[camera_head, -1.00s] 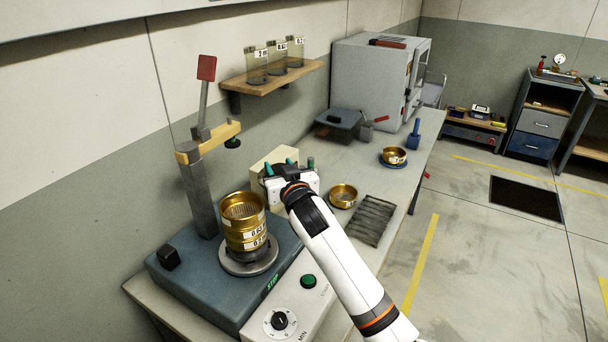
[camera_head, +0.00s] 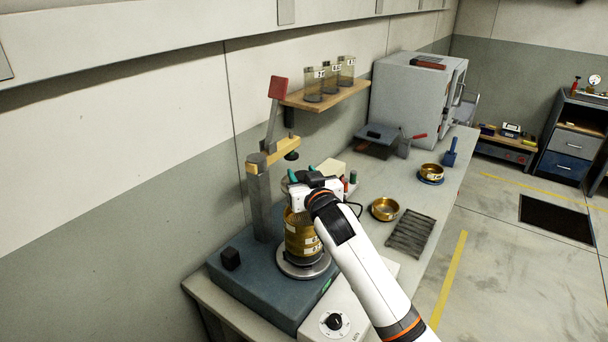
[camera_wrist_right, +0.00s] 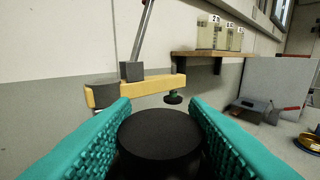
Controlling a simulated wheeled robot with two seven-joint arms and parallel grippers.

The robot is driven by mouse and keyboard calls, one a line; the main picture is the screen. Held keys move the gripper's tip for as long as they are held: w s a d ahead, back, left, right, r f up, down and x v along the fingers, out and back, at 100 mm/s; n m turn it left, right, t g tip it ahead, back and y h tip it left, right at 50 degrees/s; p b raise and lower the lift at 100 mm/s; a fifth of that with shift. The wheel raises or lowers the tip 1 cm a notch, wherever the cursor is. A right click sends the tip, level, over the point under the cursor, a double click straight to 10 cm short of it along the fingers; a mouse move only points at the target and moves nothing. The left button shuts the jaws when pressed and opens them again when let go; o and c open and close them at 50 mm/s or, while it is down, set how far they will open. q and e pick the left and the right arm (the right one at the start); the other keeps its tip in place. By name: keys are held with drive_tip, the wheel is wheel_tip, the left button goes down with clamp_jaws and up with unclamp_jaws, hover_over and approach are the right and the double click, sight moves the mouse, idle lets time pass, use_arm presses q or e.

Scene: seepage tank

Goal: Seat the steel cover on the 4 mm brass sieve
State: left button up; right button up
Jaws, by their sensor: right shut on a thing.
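The brass sieve stack (camera_head: 300,238) stands upright on the round plate of the blue-grey shaker base. It carries white labels; I cannot read a 4 mm mark on it. My right gripper (camera_head: 302,184) is above the stack, its hand hiding part of the stack's top. In the right wrist view its teal fingers (camera_wrist_right: 160,125) are shut on a round black knob (camera_wrist_right: 160,135), apparently the steel cover's. The cover itself is mostly hidden, and I cannot tell whether it touches the top sieve. My left gripper is not in view.
The shaker's post has a yellow clamp arm (camera_head: 272,158) and a red-ended lever (camera_head: 277,88), close behind my right gripper. A brass pan (camera_head: 385,209), a black ribbed mat (camera_head: 411,236) and a brass vessel on a blue stand (camera_head: 431,171) lie along the bench. A shelf (camera_head: 325,96) holds jars.

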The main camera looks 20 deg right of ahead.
drive_tip(key=shift+f, duration=0.5)
wheel_tip(320, 180, down, 5)
drive_tip(key=b, duration=0.3)
drive_tip(key=shift+r, duration=0.15)
idle(0.8)
drive_tip(key=shift+f+b, duration=0.55)
drive_tip(key=shift+f, duration=0.45)
drive_tip(key=o, duration=1.2)
drive_tip(key=shift+f, duration=0.1)
